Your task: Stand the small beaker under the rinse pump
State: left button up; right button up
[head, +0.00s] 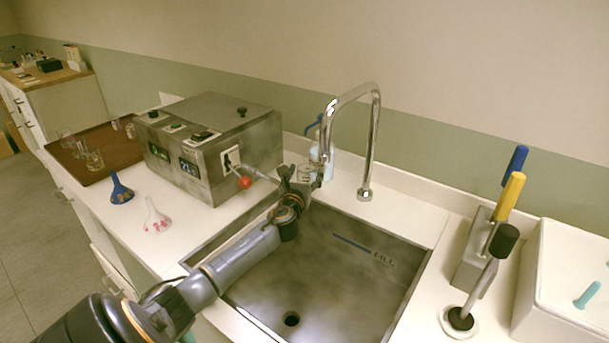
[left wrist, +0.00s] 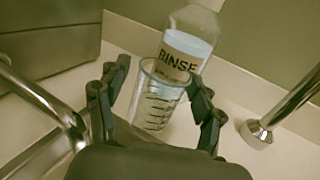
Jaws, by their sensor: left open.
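A clear beaker (head: 308,174) with dark graduation marks stands upright on the counter behind the sink. In the left wrist view the beaker (left wrist: 158,98) is between the two fingers of my left gripper (left wrist: 159,76), which is open around it. The RINSE bottle (left wrist: 190,42) is right behind the beaker; in the head view this bottle (head: 328,160) has a blue pump top (head: 312,125). My left gripper (head: 297,187) reaches over the sink's back left corner and partly hides the beaker. I cannot tell whether the fingers touch the glass. My right gripper is not in view.
The tall curved faucet (head: 365,150) stands close right of the bottle. A grey metal box (head: 215,140) with a red-knobbed lever is to the left. Several glasses stand on a brown tray (head: 120,150). The sink (head: 340,265) is empty.

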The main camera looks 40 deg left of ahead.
pick_arm(q)
jog(key=shift+s+r+p, duration=0.1)
jog(key=shift+r+p, duration=0.3)
jog(key=shift+r, duration=0.1)
jog(key=v, duration=1.2)
